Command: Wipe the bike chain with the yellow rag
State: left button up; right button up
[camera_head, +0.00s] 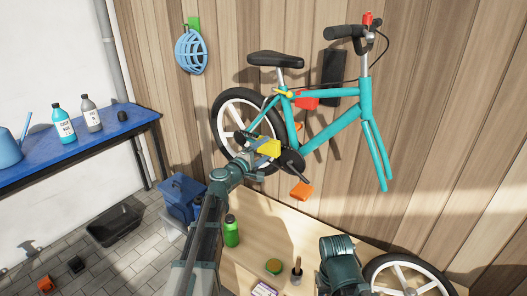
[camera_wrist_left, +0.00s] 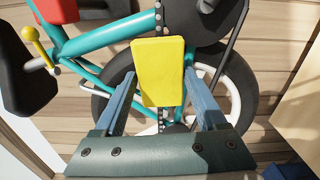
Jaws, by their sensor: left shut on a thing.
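The yellow rag (camera_head: 269,148) is held in my left gripper (camera_head: 256,148), in front of the bike's rear wheel. In the left wrist view the rag (camera_wrist_left: 158,72) sits between the two blue-grey fingers of the gripper (camera_wrist_left: 160,85). The teal bike (camera_head: 325,112) is mounted on the wooden wall without its front wheel. Its chain (camera_wrist_left: 161,115) shows just below the rag, and more links show above it near the dark chainring (camera_wrist_left: 200,18). The rag covers the part of the chain between; I cannot tell whether it touches. My right arm shows at the lower edge, but its gripper does not.
A wooden workbench (camera_head: 262,225) below carries a green bottle (camera_head: 231,231), a round sponge-like item (camera_head: 273,266), a brush (camera_head: 296,271) and a loose wheel (camera_head: 438,272). A blue table (camera_head: 100,140) with bottles stands left.

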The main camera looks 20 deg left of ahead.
aim_at(243, 132)
pick_arm(q)
jog(key=shift+x, duration=0.85)
jog(key=shift+w+a, duration=0.25)
jog(key=shift+a, duration=0.6)
jog(key=shift+w+a, duration=0.25)
jog(key=shift+a, duration=0.6)
jog(key=shift+a, duration=0.1)
jog(key=shift+w+a, duration=0.45)
jog(key=shift+a, duration=0.65)
jog(key=shift+w+a, duration=0.4)
jog(key=shift+a, duration=0.65)
jog(key=shift+w+a, duration=0.45)
jog(key=shift+a, duration=0.65)
jog(key=shift+w+a, duration=0.4)
jog(key=shift+a, duration=0.4)
jog(key=shift+w+a, duration=0.35)
jog(key=shift+a, duration=0.5)
